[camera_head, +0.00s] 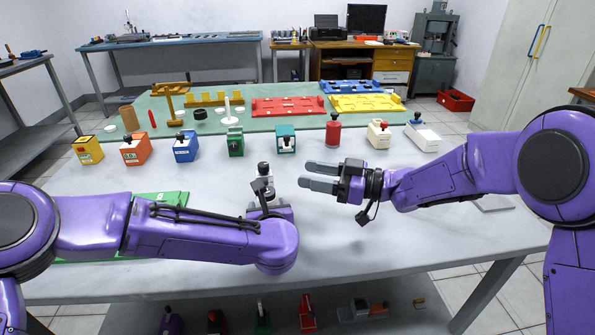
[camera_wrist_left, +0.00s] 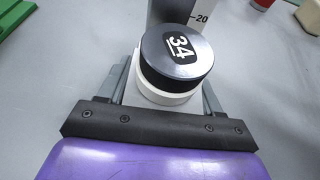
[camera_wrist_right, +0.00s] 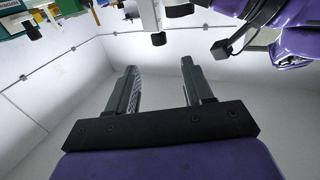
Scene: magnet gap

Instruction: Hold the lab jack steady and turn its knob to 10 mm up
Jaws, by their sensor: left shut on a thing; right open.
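The lab jack (camera_head: 264,184), a small white and grey device with black parts, stands at the middle of the white table. My left gripper (camera_wrist_left: 160,85) is shut on the white body below the cap. In the head view my left wrist hides the lower part. My right gripper (camera_head: 305,175) is open and empty, just right of the jack, its fingers pointing left toward it.
A green mat (camera_head: 218,121) with trays lies farther back. A green plate (camera_head: 160,200) lies at left, partly under my left arm.

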